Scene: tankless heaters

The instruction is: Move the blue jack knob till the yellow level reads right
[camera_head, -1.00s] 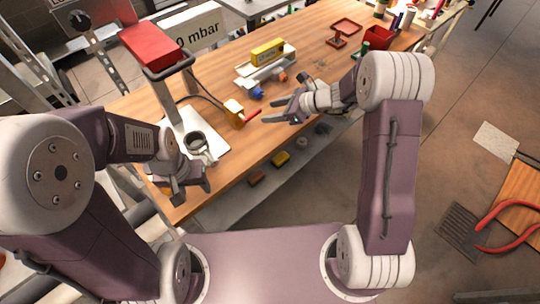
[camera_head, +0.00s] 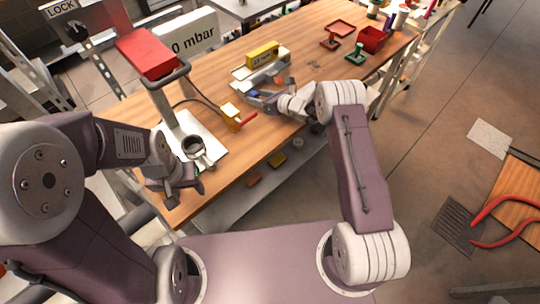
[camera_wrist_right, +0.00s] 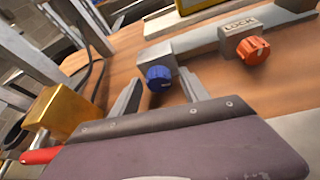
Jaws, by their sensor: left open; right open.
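The blue jack knob (camera_wrist_right: 159,78) sits on the left end of a grey bar in the right wrist view. It lies between and just beyond the open fingers of my right gripper (camera_wrist_right: 158,92), with no clear contact. In the head view my right gripper (camera_head: 262,98) is at the front of the jack and mostly covers the blue knob. The yellow level (camera_head: 263,54) rests on top of the light jack platform (camera_head: 240,72). Its bubble is too small to read. My left gripper (camera_head: 177,187) is open and empty near the table's front left edge.
An orange knob (camera_wrist_right: 253,50) sits right of the blue one, beside a LOCK label. A brass block with a red lever (camera_head: 235,116) stands left of my right gripper. A red press (camera_head: 145,52) stands at left.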

